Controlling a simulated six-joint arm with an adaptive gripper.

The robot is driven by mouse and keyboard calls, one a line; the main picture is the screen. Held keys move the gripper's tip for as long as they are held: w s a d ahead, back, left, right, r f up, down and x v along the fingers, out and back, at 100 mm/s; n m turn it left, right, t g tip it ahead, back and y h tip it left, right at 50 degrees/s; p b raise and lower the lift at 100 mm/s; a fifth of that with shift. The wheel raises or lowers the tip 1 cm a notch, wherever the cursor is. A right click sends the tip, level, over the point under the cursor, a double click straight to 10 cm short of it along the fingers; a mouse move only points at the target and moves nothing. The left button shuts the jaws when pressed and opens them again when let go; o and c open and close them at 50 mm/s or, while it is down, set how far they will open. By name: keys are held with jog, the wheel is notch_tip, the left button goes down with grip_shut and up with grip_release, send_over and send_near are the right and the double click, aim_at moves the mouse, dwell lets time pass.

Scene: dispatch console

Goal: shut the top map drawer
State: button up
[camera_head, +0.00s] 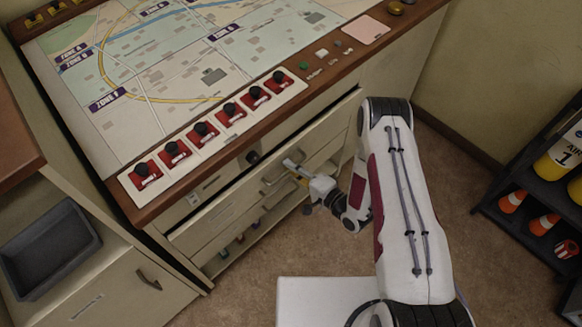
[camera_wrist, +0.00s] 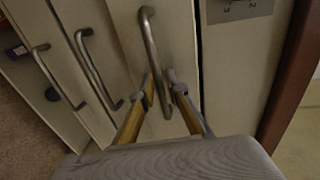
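The top map drawer (camera_head: 215,213) is a cream front under the console's wooden edge in the head view. A dark gap shows along its top edge, so it stands out a little. Its metal bar handle (camera_wrist: 150,45) shows in the wrist view. My gripper (camera_wrist: 162,84) is at one end of this handle, with its fingers apart on either side of the bar. I cannot tell whether either finger touches it. In the head view my gripper (camera_head: 296,172) is in front of the drawer, partly hidden by its own wrist.
Lower drawers with bar handles (camera_wrist: 97,65) lie below the top one. An open shelf with small items (camera_head: 240,240) is beneath. The map console (camera_head: 180,60) with red switches overhangs the drawers. A grey tray (camera_head: 48,250) stands left; a dark rack (camera_head: 540,190) stands right.

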jog(key=shift+w+a, duration=0.1)
grip_shut()
jog(key=shift+r+x, duration=0.15)
jog(key=shift+x, duration=0.6)
jog(key=shift+r+x, duration=0.15)
jog(key=shift+x, duration=0.6)
jog(key=shift+w+a, duration=0.1)
grip_release()
